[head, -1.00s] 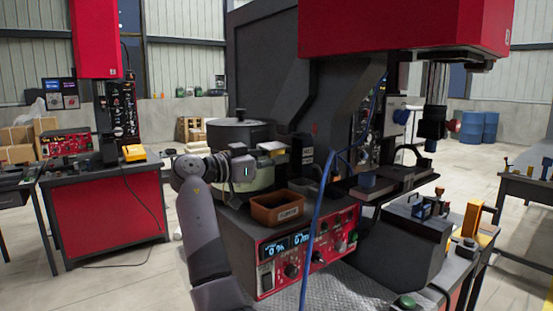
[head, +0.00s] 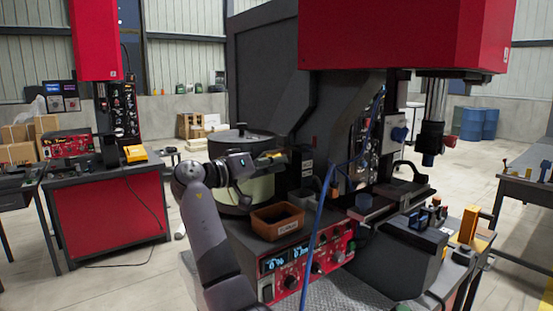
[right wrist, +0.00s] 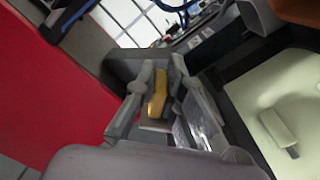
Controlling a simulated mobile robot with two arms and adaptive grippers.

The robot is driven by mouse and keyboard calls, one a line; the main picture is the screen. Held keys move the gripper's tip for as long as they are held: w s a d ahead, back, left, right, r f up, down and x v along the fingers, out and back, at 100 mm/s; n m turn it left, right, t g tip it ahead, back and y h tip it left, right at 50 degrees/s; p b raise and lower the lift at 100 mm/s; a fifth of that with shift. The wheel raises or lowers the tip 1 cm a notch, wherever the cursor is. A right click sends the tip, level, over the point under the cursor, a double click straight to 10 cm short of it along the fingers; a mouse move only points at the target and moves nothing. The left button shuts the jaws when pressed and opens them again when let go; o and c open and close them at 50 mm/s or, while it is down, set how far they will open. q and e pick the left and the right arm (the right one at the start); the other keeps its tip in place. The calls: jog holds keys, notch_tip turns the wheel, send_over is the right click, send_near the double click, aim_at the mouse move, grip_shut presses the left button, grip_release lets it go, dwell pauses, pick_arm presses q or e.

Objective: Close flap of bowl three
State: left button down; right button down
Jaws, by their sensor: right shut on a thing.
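The bowl feeder is a round pot with a dark lid (head: 240,137) and a cream lower body (head: 261,189), left of the dark machine housing. My right gripper (head: 274,158) is in front of the pot, at its right side. In the right wrist view the fingers of the right gripper (right wrist: 160,108) are around a small yellow piece (right wrist: 157,95), which also shows in the head view (head: 271,154). I cannot tell whether it is the flap's handle. A cream surface with a small handle (right wrist: 279,127) shows at the right of the wrist view. My left gripper is not in view.
A brown bin (head: 277,222) sits just below the gripper, above a red control panel (head: 305,260). A blue hose (head: 322,205) runs down in front of the machine. A red-fronted cabinet (head: 110,203) stands at the left, with open floor between.

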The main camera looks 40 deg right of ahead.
aim_at(267, 152)
jog(key=r+n+p, duration=0.1)
jog(key=n, duration=0.1)
jog(key=w+n+p, duration=0.1)
jog(key=p, duration=0.1)
jog(key=shift+r+n, duration=0.35)
jog(key=shift+n, duration=0.05)
jog(key=n+p, duration=0.2)
jog(key=w+n+p, duration=0.1)
jog(key=shift+d+r, duration=0.1)
jog(key=shift+r, duration=0.2)
jog(key=shift+w+d+n+p, duration=0.1)
jog(key=shift+w+n+p, duration=0.2)
jog(key=shift+n+p, duration=0.5)
jog(key=shift+w+n+p, duration=0.3)
jog(key=shift+n+p, duration=0.15)
jog(key=shift+n, duration=0.65)
jog(key=c, duration=2)
grip_release()
jog(key=shift+f, duration=0.1)
jog(key=shift+o, duration=0.2)
jog(key=shift+w, duration=0.1)
